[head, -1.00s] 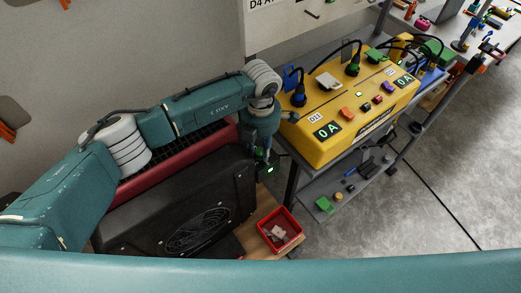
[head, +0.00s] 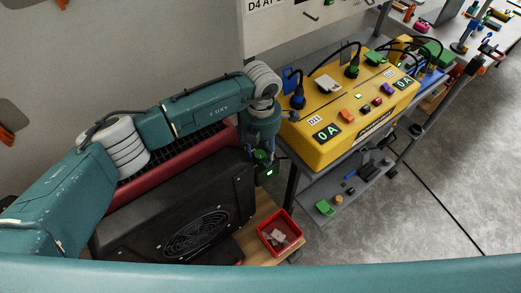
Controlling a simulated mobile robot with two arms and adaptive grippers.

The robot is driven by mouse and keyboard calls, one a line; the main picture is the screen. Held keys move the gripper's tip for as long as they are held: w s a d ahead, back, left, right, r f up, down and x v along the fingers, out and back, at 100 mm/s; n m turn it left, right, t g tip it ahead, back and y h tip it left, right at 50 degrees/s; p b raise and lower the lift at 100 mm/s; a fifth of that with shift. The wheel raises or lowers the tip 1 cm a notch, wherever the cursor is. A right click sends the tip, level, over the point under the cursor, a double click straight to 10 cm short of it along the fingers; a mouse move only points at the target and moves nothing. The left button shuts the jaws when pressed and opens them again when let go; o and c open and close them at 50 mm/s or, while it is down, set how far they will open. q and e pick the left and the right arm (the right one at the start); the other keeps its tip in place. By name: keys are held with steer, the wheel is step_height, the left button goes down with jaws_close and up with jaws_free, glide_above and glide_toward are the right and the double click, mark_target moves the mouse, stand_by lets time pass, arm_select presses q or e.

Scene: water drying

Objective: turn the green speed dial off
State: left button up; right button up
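The drying machine, a black unit (head: 165,212) with a red top and a round fan grille, stands at the lower left in the head view. My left gripper (head: 262,158) points down at its right end, beside the upper corner. A small dark green part shows at the fingertips, and it may be the green speed dial. A small bright green light (head: 270,172) glows just below. The gripper hides most of this spot, so I cannot tell whether its fingers touch or hold the dial. My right gripper is not in view.
A yellow power box (head: 330,140) with plugs, switches and "0 A" displays sits on a grey cart to the right. A red bin (head: 297,245) with small items inside stands on wood in front of the machine. Open floor (head: 450,160) lies at the right.

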mark_target(261, 153)
arm_select(q)
steer(key=shift+a+f, duration=0.1)
steer(key=shift+a, duration=0.05)
steer(key=shift+r, duration=0.55)
step_height(261, 153, up, 7)
steer(key=shift+r, duration=0.1)
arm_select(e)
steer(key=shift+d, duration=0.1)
